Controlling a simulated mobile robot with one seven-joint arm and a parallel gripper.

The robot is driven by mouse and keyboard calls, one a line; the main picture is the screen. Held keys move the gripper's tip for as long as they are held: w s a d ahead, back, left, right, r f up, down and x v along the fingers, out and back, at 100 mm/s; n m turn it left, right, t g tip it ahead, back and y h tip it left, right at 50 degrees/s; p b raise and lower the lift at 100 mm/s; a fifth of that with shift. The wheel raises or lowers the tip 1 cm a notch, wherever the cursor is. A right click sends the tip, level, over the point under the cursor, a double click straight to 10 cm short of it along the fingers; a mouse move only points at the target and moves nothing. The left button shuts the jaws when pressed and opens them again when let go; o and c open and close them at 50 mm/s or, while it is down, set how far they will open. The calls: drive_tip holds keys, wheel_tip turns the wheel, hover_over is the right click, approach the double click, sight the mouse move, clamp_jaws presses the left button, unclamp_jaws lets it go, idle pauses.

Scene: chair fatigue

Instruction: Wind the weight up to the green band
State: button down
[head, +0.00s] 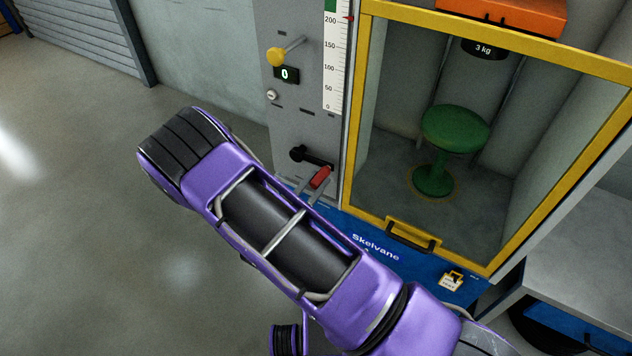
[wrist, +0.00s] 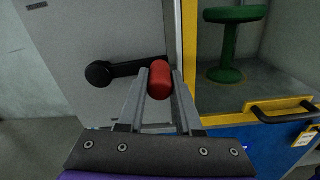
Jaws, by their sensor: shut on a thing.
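The crank's black hub (head: 297,154) sits low on the grey panel, with its arm pointing right. My gripper (head: 316,183) is shut on the red crank handle (head: 321,177). In the wrist view the red handle (wrist: 160,80) lies between the two fingers, right of the hub (wrist: 98,74). The black weight (head: 484,49), marked 3 kg, hangs high in the yellow-framed cabinet above the green stool (head: 455,130). The white scale (head: 335,60) reads 0 to 200 upward. The green band (head: 331,5) is at its visible top, cut by the picture edge. A small red pointer (head: 349,17) is near 200.
A yellow knob (head: 276,57) sticks out of the panel beside a display (head: 287,75) that appears to read 0. The yellow-framed door (head: 520,258) looks shut and has a black-and-yellow handle (head: 412,235). A tagged padlock (head: 452,281) is on the blue base. Open floor lies left.

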drive_tip(key=shift+f+m+b, duration=0.6)
drive_tip(key=shift+f+b, duration=0.2)
drive_tip(key=shift+b, duration=0.15)
drive_tip(key=shift+a+f+m+b, duration=0.15)
drive_tip(key=shift+f+m+b, duration=0.55)
drive_tip(key=shift+m+b, duration=0.25)
drive_tip(key=c, duration=0.6)
unclamp_jaws()
drive_tip(key=shift+r, duration=0.1)
drive_tip(key=p+v, duration=0.1)
drive_tip(key=v, duration=1.6)
drive_tip(key=shift+s+a, duration=0.1)
drive_tip(key=shift+s, duration=0.1)
